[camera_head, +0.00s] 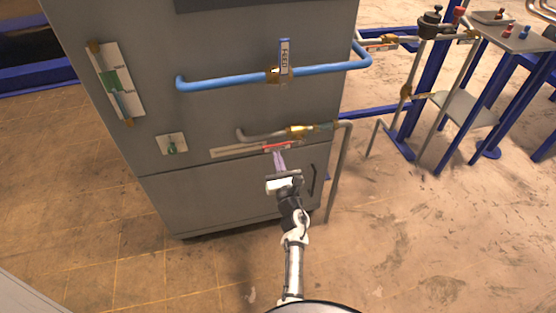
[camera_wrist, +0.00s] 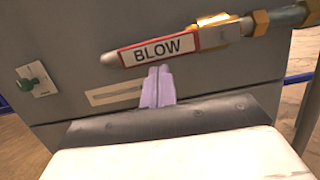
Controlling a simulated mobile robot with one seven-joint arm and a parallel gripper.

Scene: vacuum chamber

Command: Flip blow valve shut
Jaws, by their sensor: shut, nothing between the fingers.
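The blow valve has a brass body (camera_head: 300,128) on a grey pipe at the front of the cabinet. In the wrist view its handle (camera_wrist: 183,45) carries a red-bordered BLOW label and extends left from the brass body (camera_wrist: 212,22), roughly along the pipe. In the head view the handle (camera_head: 274,147) appears as a thin red strip just below the pipe. My gripper (camera_head: 279,153) has its pale purple fingers together, with nothing between them. In the wrist view the fingertips (camera_wrist: 159,70) are just below the label's lower edge; I cannot tell whether they touch it.
A blue pipe (camera_head: 225,82) with an upright FEED valve handle (camera_head: 284,52) crosses the cabinet above. A green switch (camera_head: 171,145) and a gauge panel (camera_head: 115,82) are at left. A frame with a shelf (camera_head: 465,108) stands at right. The floor in front is open.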

